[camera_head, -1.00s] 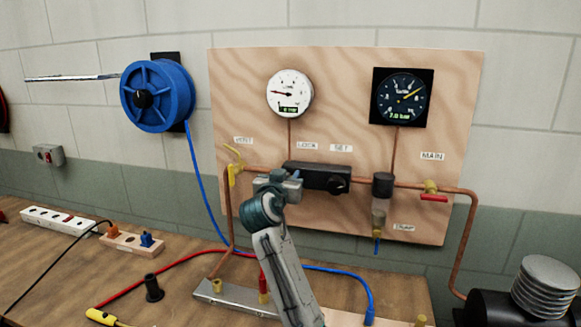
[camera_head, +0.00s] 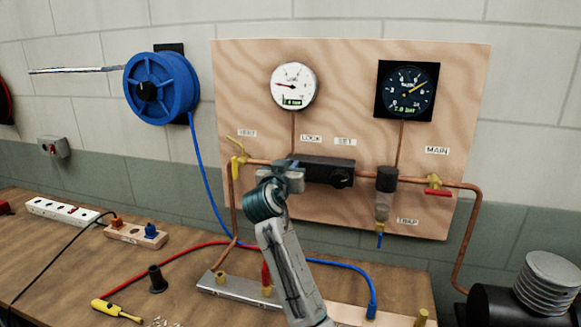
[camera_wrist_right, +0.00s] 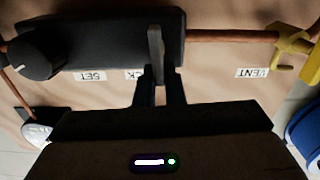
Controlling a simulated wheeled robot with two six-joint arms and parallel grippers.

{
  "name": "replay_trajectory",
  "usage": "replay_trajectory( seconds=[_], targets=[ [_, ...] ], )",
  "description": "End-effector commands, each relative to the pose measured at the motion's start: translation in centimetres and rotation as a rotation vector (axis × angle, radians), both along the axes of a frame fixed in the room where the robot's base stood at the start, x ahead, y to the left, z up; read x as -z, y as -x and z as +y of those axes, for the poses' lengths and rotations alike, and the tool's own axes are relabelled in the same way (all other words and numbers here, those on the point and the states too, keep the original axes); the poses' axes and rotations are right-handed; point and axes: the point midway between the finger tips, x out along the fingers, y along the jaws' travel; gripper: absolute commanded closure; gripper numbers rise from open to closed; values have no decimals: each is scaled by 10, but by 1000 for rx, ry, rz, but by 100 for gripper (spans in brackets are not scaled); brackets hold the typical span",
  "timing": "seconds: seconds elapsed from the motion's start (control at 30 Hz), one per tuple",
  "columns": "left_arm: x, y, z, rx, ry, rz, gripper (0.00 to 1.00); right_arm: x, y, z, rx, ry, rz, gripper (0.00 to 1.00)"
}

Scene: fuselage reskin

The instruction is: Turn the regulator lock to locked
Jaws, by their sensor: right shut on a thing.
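The black regulator (camera_head: 325,171) is a horizontal body on the copper pipe of the plywood board, with a round black knob (camera_head: 342,178) at its right end. The LOCK label (camera_head: 311,138) and SET label (camera_head: 345,141) sit above it. My right gripper (camera_head: 285,172) is at the regulator's left end. In the upside-down right wrist view, a grey lock lever (camera_wrist_right: 155,48) stands across the regulator body (camera_wrist_right: 105,42), with the fingers (camera_wrist_right: 158,88) shut on its end. The gripper hides part of the lever in the head view. My left gripper is out of view.
A yellow vent valve (camera_head: 238,160) is close to the left of my gripper. A drain unit (camera_head: 385,190) and red-handled main valve (camera_head: 437,190) are to the right. Two gauges hang above.

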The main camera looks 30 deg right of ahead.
Motion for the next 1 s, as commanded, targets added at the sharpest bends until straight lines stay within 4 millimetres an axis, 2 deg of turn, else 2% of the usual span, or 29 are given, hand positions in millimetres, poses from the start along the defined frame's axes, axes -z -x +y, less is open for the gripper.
replay_trajectory(
  seconds=[0.37,1.0],
  targets=[
    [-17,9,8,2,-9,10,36,0,-6,4,1,185,221,100],
    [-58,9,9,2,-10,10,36,9,-14,12,2,580,685,100]
  ],
)
